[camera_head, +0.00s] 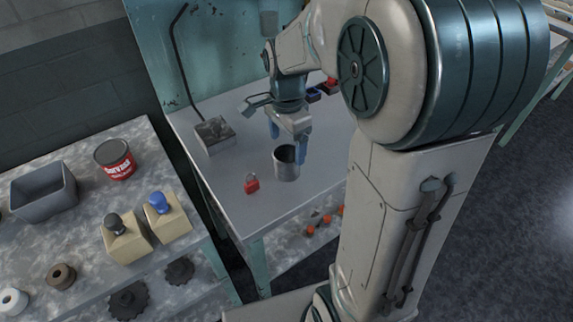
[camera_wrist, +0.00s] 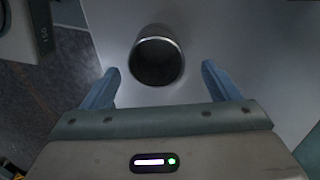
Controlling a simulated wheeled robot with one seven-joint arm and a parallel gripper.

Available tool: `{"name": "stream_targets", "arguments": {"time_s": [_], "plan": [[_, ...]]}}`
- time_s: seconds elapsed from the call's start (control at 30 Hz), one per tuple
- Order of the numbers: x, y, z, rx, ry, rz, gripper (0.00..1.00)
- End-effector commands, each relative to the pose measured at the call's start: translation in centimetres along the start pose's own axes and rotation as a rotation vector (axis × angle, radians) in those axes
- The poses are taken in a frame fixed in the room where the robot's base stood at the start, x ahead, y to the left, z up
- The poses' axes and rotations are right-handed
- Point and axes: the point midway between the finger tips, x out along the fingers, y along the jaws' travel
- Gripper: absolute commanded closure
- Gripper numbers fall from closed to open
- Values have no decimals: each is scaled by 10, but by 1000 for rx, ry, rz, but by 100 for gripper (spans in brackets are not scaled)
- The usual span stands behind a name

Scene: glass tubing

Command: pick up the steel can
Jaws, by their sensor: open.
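The steel can (camera_head: 286,168) stands upright on the grey tabletop of the teal bench. It is an open-topped, dark-mouthed metal cylinder. In the wrist view the steel can (camera_wrist: 157,58) shows with its round mouth towards me, ahead of and between the two blue fingers. My gripper (camera_head: 288,142) is above and close to the can in the head view. In the wrist view my gripper (camera_wrist: 158,82) is open and empty, with a finger apart from the can on each side. Whether the fingertips are down at the can's rim height, I cannot tell.
A red padlock-like object (camera_head: 251,184) lies left of the can on the bench (camera_head: 222,178). A metal block with a bent rod (camera_head: 214,134) stands at the back left. Small red and blue items (camera_head: 314,95) lie behind. A side table (camera_head: 80,226) holds a grey bin (camera_head: 44,192) and a red-labelled tin (camera_head: 115,160).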

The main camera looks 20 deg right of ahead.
Motion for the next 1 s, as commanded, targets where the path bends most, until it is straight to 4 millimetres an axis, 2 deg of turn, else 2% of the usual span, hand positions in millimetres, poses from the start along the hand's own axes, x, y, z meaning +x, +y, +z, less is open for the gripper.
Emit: {"name": "stream_targets", "arguments": {"time_s": [0.33,0.47,0.67,0.83,0.87,1.0], "plan": [[45,4,3,0,-1,3,17],[52,4,3,0,0,0,17],[52,4,3,0,0,-1,17],[52,4,3,0,0,-1,65],[52,4,3,0,0,-1,69],[51,4,2,0,0,-1,69]]}}
